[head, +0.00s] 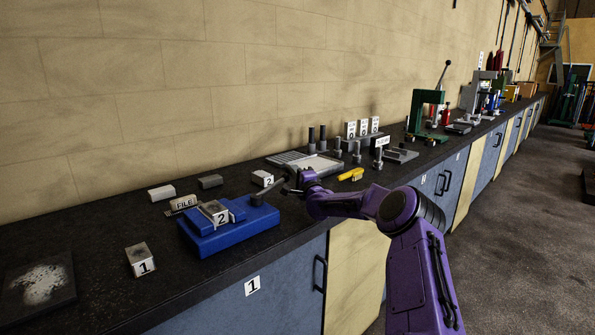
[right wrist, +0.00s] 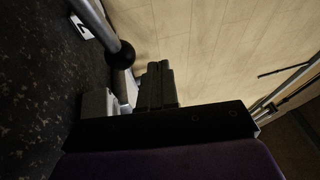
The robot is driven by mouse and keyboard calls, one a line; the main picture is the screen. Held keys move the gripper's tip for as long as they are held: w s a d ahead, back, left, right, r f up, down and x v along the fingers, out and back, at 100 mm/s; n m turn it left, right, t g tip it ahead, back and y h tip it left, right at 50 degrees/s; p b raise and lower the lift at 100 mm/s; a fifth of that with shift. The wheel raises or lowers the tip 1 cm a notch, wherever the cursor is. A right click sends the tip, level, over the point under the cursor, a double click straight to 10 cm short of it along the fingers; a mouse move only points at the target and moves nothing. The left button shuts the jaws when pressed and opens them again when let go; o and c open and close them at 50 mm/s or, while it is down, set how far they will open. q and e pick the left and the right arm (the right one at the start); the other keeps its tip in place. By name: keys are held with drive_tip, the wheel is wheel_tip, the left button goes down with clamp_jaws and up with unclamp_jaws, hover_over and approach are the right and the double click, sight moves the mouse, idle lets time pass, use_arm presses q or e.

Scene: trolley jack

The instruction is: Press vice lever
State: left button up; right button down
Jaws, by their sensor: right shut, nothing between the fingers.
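The blue vice (head: 232,236) sits on the dark bench at the left, with a grey block marked 2 (head: 213,210) in its jaws. The vice lever (head: 268,189) slants up from the vice's right end toward my right gripper. In the right wrist view the lever's metal rod ends in a black ball (right wrist: 121,54), just beside my fingers. My right gripper (head: 289,187) is shut and empty at the lever's outer end; its shut fingers also show in the right wrist view (right wrist: 157,84). I cannot tell whether they touch the lever. My left gripper is not in view.
A block marked 1 (head: 141,260) stands left of the vice. A FILE sign (head: 184,203) and loose blocks lie behind it. A grey tray (head: 303,162), upright posts and a yellow tool (head: 351,174) are to the right. The wall closes off the back.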

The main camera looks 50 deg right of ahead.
drive_tip(key=s+a+r, duration=0.8)
drive_tip(key=a, duration=0.2)
drive_tip(key=shift+s+r, duration=0.2)
drive_tip(key=shift+r, duration=0.15)
